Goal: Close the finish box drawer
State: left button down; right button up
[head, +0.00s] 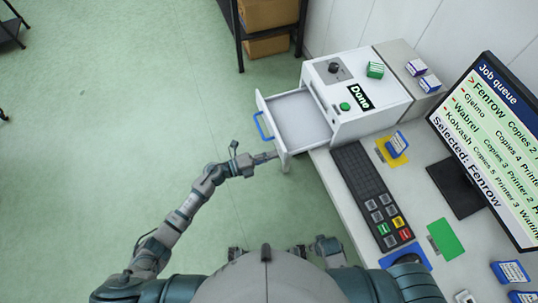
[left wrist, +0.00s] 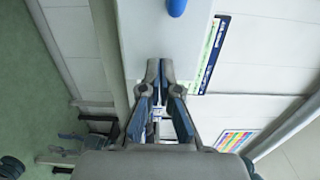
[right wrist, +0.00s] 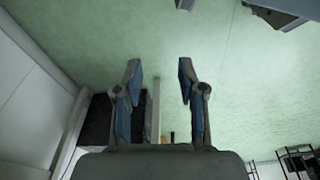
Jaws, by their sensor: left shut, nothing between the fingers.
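The white finish box (head: 352,92) stands on the desk with a green-lit "Done" sign (head: 358,98) on it. Its drawer (head: 300,121) is pulled out to the left and looks empty inside. A blue handle (head: 263,126) is on the drawer front. My left gripper (head: 271,156) is shut and empty at the near end of the drawer front. In the left wrist view, the shut fingertips (left wrist: 160,66) are at the pale drawer front (left wrist: 160,30), below the blue handle (left wrist: 177,6); I cannot tell if they touch. My right gripper (right wrist: 160,64) is open and empty.
A keypad (head: 368,190), a monitor (head: 490,140) and several small ink boxes are on the desk (head: 400,190). A dark shelf with cardboard boxes (head: 268,14) stands behind. The green floor left of the drawer is clear.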

pick_arm(q)
jog(key=shift+d, duration=0.35)
send_near(321, 140)
jog(key=s+a+r, duration=0.2)
jog(key=shift+a+r+b, duration=0.25)
jog(key=shift+a+b, duration=0.05)
jog(key=shift+a, duration=0.1)
jog(key=b+x, duration=0.3)
jog(key=x, duration=0.8)
jog(key=shift+w+d+f, duration=0.15)
jog(key=shift+w+d, duration=0.1)
jog(key=shift+d, duration=0.35)
jog(key=shift+w+a+r, duration=0.1)
jog(key=shift+a+r, duration=0.05)
jog(key=shift+r, duration=0.1)
pick_arm(e)
notch_tip(321, 140, up, 10)
jog(key=shift+w+d+r, duration=0.25)
jog(key=shift+w, duration=0.1)
pick_arm(q)
jog(key=shift+r, duration=0.1)
